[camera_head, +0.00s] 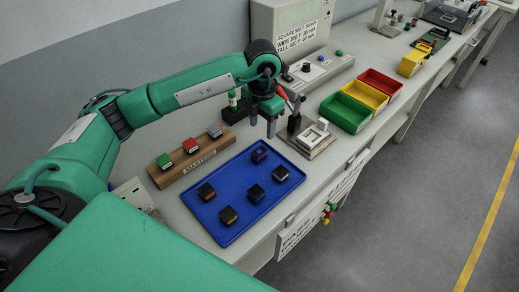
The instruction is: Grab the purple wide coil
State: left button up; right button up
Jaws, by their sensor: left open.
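Several small dark block-like coils lie apart on a blue tray (232,184). The coil at the tray's far end (259,154) has a bluish-purple mark and seems to be the purple one. Another dark coil (281,173) at the right also looks bluish; at this size I cannot tell the shades or widths surely. A coil with a red-orange mark (206,192) and one with a yellow mark (228,215) lie nearer. My left gripper (262,127) is open and empty, fingers pointing down, above and just beyond the tray's far end. My right gripper is not in view.
A wooden masters block (186,163) with green, red and grey pieces stands left of the tray. Green (345,112), yellow (364,96) and red (380,84) bins lie farther right. A control box (318,67) stands behind.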

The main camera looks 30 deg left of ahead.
pick_arm(q)
send_over(262, 149)
notch_tip(262, 149, down, 6)
jog(key=shift+s+r+p, duration=0.1)
jog(key=shift+r+p, duration=0.1)
jog(key=shift+p, duration=0.25)
jog(key=shift+f+p, duration=0.3)
jog(key=shift+f, duration=0.2)
notch_tip(262, 149, down, 4)
jog(key=shift+r+p, duration=0.15)
jog(key=shift+p, duration=0.5)
jog(key=shift+f, duration=0.4)
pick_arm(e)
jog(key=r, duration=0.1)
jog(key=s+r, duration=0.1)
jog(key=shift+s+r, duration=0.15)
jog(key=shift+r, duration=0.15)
pick_arm(q)
jog(key=c, duration=1.1)
